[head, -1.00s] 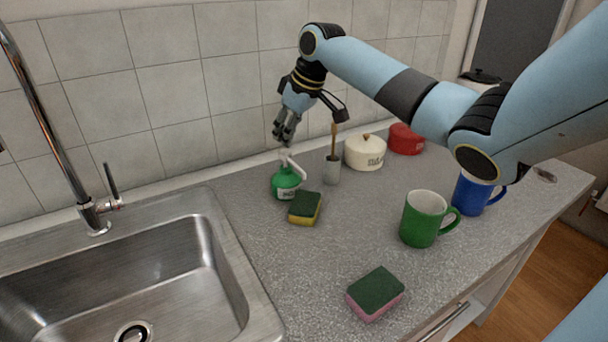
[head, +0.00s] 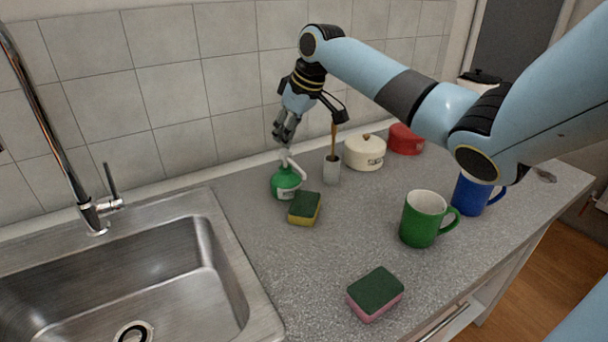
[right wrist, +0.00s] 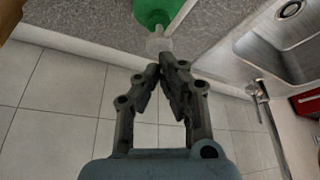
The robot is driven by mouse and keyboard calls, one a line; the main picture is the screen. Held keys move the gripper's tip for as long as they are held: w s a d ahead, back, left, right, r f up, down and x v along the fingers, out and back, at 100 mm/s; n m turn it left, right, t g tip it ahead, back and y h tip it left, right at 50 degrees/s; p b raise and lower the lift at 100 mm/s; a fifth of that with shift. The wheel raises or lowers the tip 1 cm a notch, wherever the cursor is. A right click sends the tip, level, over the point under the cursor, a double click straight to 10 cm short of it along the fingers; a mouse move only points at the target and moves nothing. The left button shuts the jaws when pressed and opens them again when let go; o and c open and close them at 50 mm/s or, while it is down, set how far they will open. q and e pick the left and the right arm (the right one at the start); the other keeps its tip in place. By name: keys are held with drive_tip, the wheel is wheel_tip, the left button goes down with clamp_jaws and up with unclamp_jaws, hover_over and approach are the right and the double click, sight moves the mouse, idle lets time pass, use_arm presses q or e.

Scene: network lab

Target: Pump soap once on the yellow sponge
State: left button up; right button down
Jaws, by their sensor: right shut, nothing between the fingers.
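A green soap dispenser (head: 286,184) with a pale pump head (head: 287,158) stands upright on the counter near the tiled wall. The yellow sponge (head: 304,209) with a dark green top lies just in front of it, to the right. My right gripper (head: 284,138) points down, shut and empty, directly above the pump head. In the right wrist view its fingertips (right wrist: 160,62) meet close to the pale pump (right wrist: 157,42) of the green dispenser (right wrist: 156,12); I cannot tell whether they touch it. The yellow sponge is not visible there. My left gripper is not in view.
A pink sponge (head: 375,294) with a green top lies at the front. A green mug (head: 422,219) and blue mug (head: 473,194) stand at right. A grey brush holder (head: 332,171), cream pot (head: 364,153) and red pot (head: 405,140) stand behind. The sink (head: 190,270) is left.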

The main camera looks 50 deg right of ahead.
sight(285, 152)
drive_tip(key=shift+f, duration=0.2)
idle(0.3)
drive_tip(key=shift+f+b, duration=0.6)
drive_tip(key=shift+f, duration=0.95)
wheel_tip(285, 152, up, 2)
drive_tip(key=p, duration=0.3)
drive_tip(key=shift+r, duration=0.25)
drive_tip(key=shift+r+p, duration=0.4)
drive_tip(key=shift+p, duration=0.2)
